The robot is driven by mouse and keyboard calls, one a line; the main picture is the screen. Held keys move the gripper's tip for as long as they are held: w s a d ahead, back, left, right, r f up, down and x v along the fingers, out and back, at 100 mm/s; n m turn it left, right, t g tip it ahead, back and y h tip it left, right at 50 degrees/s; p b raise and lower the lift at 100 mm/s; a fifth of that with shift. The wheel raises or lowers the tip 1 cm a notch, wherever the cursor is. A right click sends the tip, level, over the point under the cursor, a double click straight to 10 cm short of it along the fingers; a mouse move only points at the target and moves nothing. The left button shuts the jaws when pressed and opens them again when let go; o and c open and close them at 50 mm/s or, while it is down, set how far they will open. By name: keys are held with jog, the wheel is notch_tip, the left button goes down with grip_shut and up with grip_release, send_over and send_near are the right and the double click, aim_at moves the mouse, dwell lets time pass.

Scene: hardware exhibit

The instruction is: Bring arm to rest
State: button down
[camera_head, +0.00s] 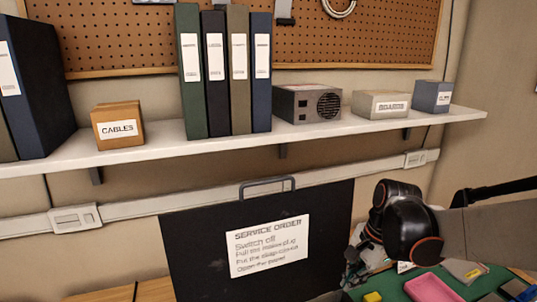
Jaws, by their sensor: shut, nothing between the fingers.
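My arm (480,230) reaches in from the right edge as a grey link. It ends in view at a bulky black joint (410,228) with thin orange rings, in front of the wall and above the green work mat (385,287). I cannot make out my gripper in this view; whatever lies past the black joint is hidden or out of frame.
A black panel with a service order sheet (268,245) stands left of my arm. A pink tray (433,289), a yellow block (372,297) and dark clutter (355,262) lie below. A shelf (160,145) above holds binders and boxes.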

jog(key=s+a+r+n+t+h, duration=0.1)
jog(key=s+r+n+t, duration=0.5)
jog(key=s+n, duration=0.7)
jog(key=shift+s+a+r+n+h, duration=0.15)
jog(key=shift+a+r+n+h, duration=0.3)
jog(key=shift+r+h, duration=0.2)
